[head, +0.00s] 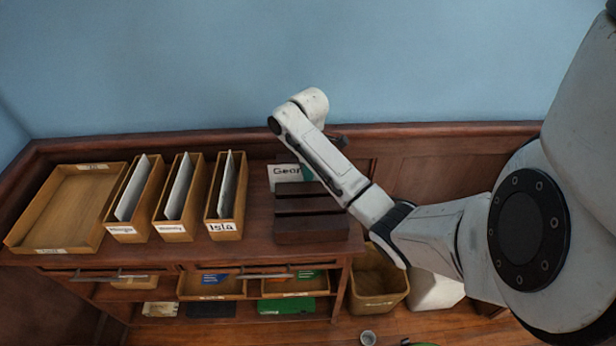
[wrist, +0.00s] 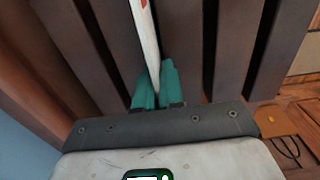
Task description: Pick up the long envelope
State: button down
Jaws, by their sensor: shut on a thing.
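In the wrist view, my gripper (wrist: 157,82) has teal fingers shut on a thin white envelope (wrist: 147,40), seen edge-on with a red mark near its top end. It stands among the dark wooden slats of a rack (wrist: 190,45). Whether its lower edge is still in a slot cannot be told. In the head view, the dark slotted rack (head: 305,218) is on the right of the cabinet top. A white card reading "Geor..." (head: 286,172) shows behind it, partly hidden by my arm.
A shallow wooden tray (head: 70,205) lies at the left of the cabinet top. Three narrow boxes holding upright papers stand beside it, one labelled Isla (head: 225,228). A wooden bin (head: 378,280) stands on the floor at right. A blue wall rises behind.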

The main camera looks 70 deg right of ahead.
jog(key=shift+r, duration=0.15)
notch_tip(320, 180, up, 10)
jog(key=p, duration=0.5)
jog(key=shift+p, duration=0.3)
jog(key=shift+f, duration=0.2)
dwell(0.6)
